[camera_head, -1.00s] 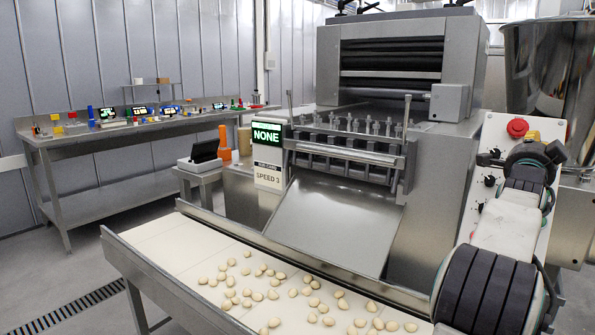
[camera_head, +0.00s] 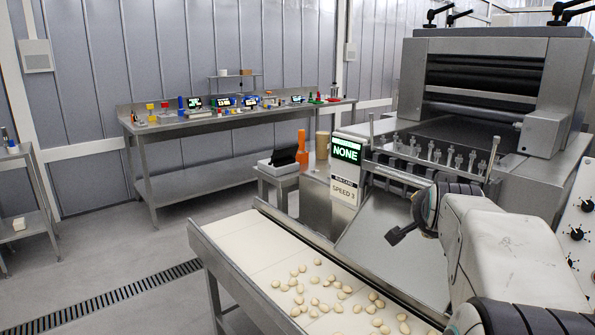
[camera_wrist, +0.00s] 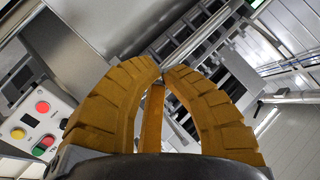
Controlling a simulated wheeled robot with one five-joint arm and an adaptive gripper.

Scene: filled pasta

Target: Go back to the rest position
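My gripper (camera_wrist: 162,70) fills the middle of the wrist view. Its ribbed yellow-brown fingers curve in until their tips meet, with nothing held between them. My arm shows at the lower right of the head view, raised in front of the pasta machine (camera_head: 480,95). The gripper's fingers cannot be made out in the head view. In the wrist view, grey machine parts lie behind the fingers, apart from them as far as I can tell.
A pale conveyor belt (camera_head: 245,245) with several small pasta pieces (camera_head: 318,283) runs below my arm. A display reading NONE (camera_head: 347,152) stands beside the machine. A long steel bench (camera_head: 165,128) with coloured items stands behind.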

